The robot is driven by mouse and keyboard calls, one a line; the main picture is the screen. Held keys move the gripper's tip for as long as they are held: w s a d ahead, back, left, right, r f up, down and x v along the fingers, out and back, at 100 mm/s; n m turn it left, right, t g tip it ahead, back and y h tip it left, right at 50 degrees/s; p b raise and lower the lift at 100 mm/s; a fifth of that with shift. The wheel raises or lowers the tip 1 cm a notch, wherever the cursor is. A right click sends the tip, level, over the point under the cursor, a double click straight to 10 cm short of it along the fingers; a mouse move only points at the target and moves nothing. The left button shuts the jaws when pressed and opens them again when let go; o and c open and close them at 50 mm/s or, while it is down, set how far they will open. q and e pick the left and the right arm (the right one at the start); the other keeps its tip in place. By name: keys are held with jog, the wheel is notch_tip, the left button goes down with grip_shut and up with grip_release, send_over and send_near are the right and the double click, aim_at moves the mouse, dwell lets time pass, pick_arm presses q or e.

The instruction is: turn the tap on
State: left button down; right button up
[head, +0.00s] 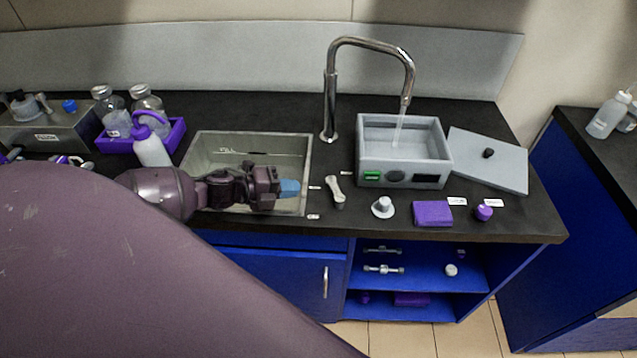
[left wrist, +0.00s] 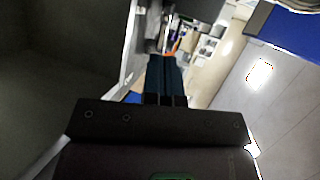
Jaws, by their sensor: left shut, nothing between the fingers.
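The chrome tap (head: 330,105) stands behind the sink's right end, and its curved spout reaches right over a grey open-topped box (head: 437,175). A pale, see-through stream (head: 398,130) runs from the spout down into the box; it looks like water. A light grey lever (head: 336,192) sits on the counter between sink and box. My left gripper (head: 291,188) is over the sink's right front part, its blue fingertips pointing at the lever, a small gap to its left. Its fingers (left wrist: 165,75) are shut and empty in the left wrist view. My right gripper is not visible.
The sink (head: 240,143) lies left of the tap. A grey lid (head: 490,165) lies right of the box. A white knob (head: 382,207), a purple block (head: 432,213) and a purple knob (head: 483,213) stand along the front edge. Bottles in a purple tray (head: 175,135) stand left of the sink.

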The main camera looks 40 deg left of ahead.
aim_at(329, 184)
pick_arm(q)
jog(key=x, duration=0.6)
jog(key=shift+r, duration=0.45)
jog(key=shift+w+d+p, duration=0.3)
jog(key=shift+w+d, duration=0.05)
jog(key=shift+w, duration=0.15)
